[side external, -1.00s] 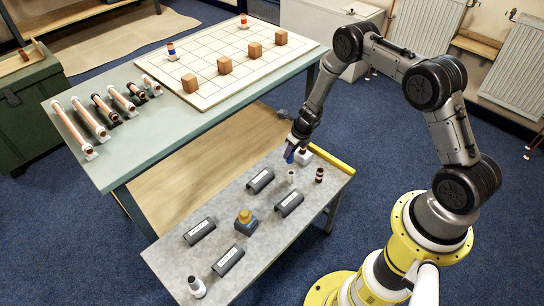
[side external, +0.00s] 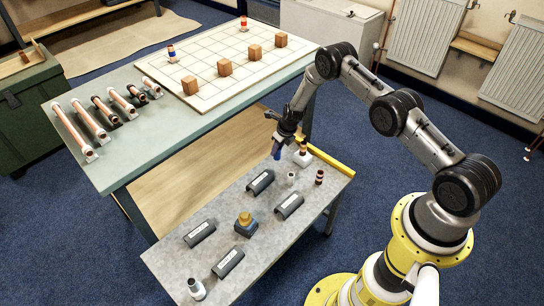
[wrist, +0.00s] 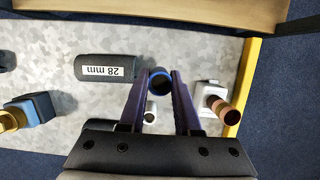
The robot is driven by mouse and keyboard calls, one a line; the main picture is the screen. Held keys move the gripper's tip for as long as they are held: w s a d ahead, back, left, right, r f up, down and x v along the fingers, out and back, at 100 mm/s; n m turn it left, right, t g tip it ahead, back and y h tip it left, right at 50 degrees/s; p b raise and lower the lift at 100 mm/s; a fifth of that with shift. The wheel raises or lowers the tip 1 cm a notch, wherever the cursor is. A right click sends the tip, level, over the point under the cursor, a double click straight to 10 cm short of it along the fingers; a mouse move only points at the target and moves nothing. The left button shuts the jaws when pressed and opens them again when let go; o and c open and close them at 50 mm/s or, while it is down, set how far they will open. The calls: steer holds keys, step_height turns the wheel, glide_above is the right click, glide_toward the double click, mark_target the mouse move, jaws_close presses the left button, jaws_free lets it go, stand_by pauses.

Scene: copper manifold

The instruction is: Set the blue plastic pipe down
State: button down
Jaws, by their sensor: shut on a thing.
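My gripper (side external: 279,146) is above the far end of the low grey bench (side external: 262,217), pointing down. It is shut on the blue plastic pipe (side external: 276,154). In the wrist view the pipe (wrist: 160,73) appears end-on as a blue ring with a dark bore, between the two fingertips. The pipe looks clear of the bench, but the exact gap is hard to tell. Much of its length is hidden by the fingers.
A black block labelled 28 mm (wrist: 106,68) lies left of the pipe. A white block with a copper-coloured piece (side external: 303,155) stands to its right. A small white fitting (side external: 291,178) stands nearby. A yellow strip (side external: 325,158) edges the bench end.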

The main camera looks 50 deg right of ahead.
steer(key=w+f, duration=0.2)
steer(key=f, duration=0.1)
steer(key=w+f, duration=0.1)
steer(key=shift+w+d+f, duration=0.25)
steer(key=shift+d, duration=0.15)
steer(key=shift+f, duration=1.5)
steer(key=shift+f, duration=0.1)
steer(key=c, duration=0.6)
jaws_free()
steer(key=shift+f, duration=0.1)
